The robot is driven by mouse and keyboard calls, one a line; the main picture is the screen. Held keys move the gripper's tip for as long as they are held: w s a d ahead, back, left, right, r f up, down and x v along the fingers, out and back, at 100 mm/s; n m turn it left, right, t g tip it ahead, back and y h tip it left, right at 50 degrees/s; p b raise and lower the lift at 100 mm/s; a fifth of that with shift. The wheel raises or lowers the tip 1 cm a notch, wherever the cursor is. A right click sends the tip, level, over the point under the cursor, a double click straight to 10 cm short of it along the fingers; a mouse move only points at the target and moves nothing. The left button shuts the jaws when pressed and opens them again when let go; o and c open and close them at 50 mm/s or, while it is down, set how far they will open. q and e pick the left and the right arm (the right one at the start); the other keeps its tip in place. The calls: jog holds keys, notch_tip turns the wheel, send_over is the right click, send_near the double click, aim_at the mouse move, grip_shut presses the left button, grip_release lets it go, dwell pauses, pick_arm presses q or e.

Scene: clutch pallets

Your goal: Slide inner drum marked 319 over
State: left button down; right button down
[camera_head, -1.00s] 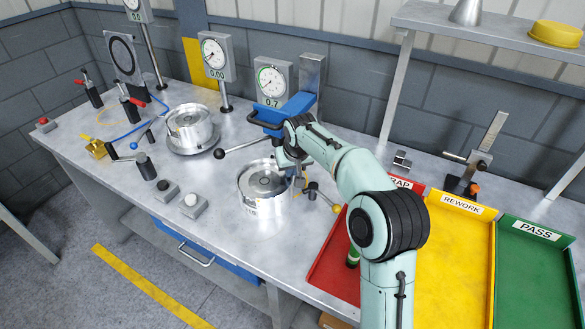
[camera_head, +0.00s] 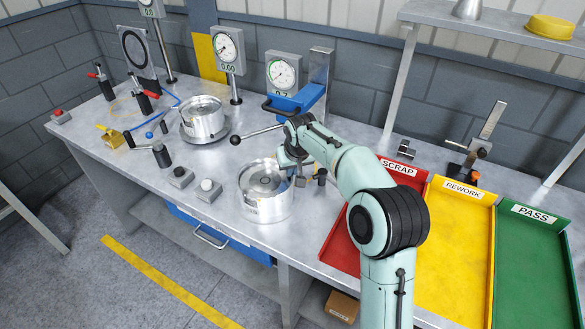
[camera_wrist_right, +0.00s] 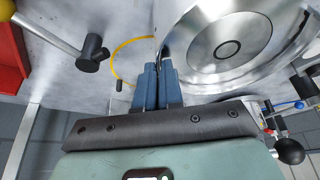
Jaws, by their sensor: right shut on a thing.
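A round silver metal drum (camera_head: 266,205) with a ringed top is at the front middle of the bench. Its marking is too small to read. My right gripper (camera_head: 291,166) is at the drum's far right edge, partly hidden by my own wrist. In the right wrist view its blue fingers (camera_wrist_right: 160,72) are close together on the rim of the drum (camera_wrist_right: 215,62). Whether the drum's underside touches the bench is unclear. A second silver drum (camera_head: 203,121) sits on a round base farther back left. My left gripper is out of view.
Dial gauges (camera_head: 228,50) and a blue fixture (camera_head: 298,102) with a ball-ended lever stand behind. Two button boxes (camera_head: 208,190) are close left of the held drum. Red (camera_head: 340,250), yellow (camera_head: 462,235) and green (camera_head: 530,260) trays lie to the right.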

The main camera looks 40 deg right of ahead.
jog(key=c, duration=1.2)
grip_release()
jog(key=p+v, duration=0.1)
jog(key=v, duration=1.2)
jog(key=shift+r, duration=0.2)
